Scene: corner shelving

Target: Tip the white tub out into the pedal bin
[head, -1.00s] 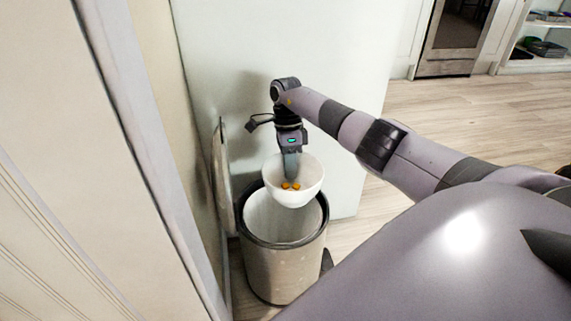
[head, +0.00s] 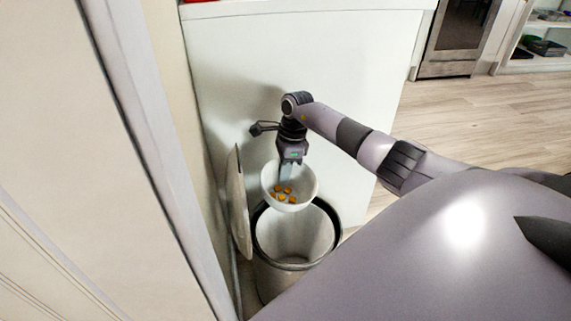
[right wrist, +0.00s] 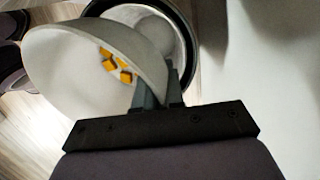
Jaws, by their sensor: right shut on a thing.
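The white tub (head: 308,186) is a round bowl with several small orange-brown pieces (head: 285,194) inside. My right gripper (head: 287,172) is shut on its rim and holds it above the back left of the bin's mouth. In the right wrist view the tub (right wrist: 70,75) is tilted, with the orange pieces (right wrist: 116,65) lying against its inner wall beside the gripper (right wrist: 160,92). The pedal bin (head: 300,262) stands open below, its lid (head: 238,205) raised at the left. The bin's rim (right wrist: 192,50) also shows in the right wrist view. My left gripper is not in view.
A pale wall panel (head: 330,60) stands close behind the bin, and a cream panel (head: 70,160) rises at the left. Open wooden floor (head: 450,120) lies to the right. An oven (head: 458,40) and shelves (head: 540,50) are at the back right.

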